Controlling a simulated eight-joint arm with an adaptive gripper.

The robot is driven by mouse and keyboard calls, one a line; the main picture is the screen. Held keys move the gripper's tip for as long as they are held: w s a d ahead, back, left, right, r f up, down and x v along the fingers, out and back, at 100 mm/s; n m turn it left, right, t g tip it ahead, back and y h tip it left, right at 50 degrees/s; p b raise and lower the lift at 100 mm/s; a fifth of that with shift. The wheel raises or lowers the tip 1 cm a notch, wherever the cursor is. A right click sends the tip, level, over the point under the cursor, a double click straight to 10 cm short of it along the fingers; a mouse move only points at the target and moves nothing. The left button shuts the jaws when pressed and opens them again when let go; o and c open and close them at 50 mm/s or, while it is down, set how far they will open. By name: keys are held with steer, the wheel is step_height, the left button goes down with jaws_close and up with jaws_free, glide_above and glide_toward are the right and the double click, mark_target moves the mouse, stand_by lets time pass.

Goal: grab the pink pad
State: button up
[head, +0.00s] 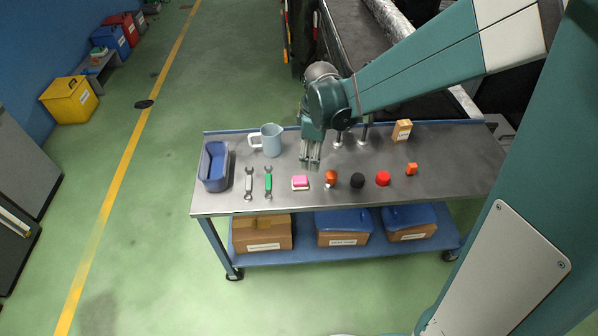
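The pink pad (300,181) is a small pink block with a pale lower edge, lying on the grey metal tabletop near its front edge. My gripper (310,164) points down just behind the pad and slightly to its right in the head view. It looks apart from the pad, with its fingertips above the tabletop; the exact height is hard to judge. Two fingers show with a narrow gap between them, and I see nothing held in it.
A box (402,131) stands behind.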

mark_target(300, 179)
steer(key=w+a+f+n, duration=0.1)
steer(key=f, duration=0.2)
steer(key=w+a+f+n+g, duration=0.1)
steer(key=f, duration=0.2)
steer(key=w+a+f+n, duration=0.1)
steer(key=f, duration=0.2)
steer(key=shift+a, duration=0.4)
steer(key=shift+f, duration=0.1)
steer(key=shift+f, duration=1.2)
steer(key=shift+f+b, duration=0.55)
steer(key=shift+f, duration=2.05)
steer(key=shift+c, duration=0.5)
steer(key=c, duration=0.9)
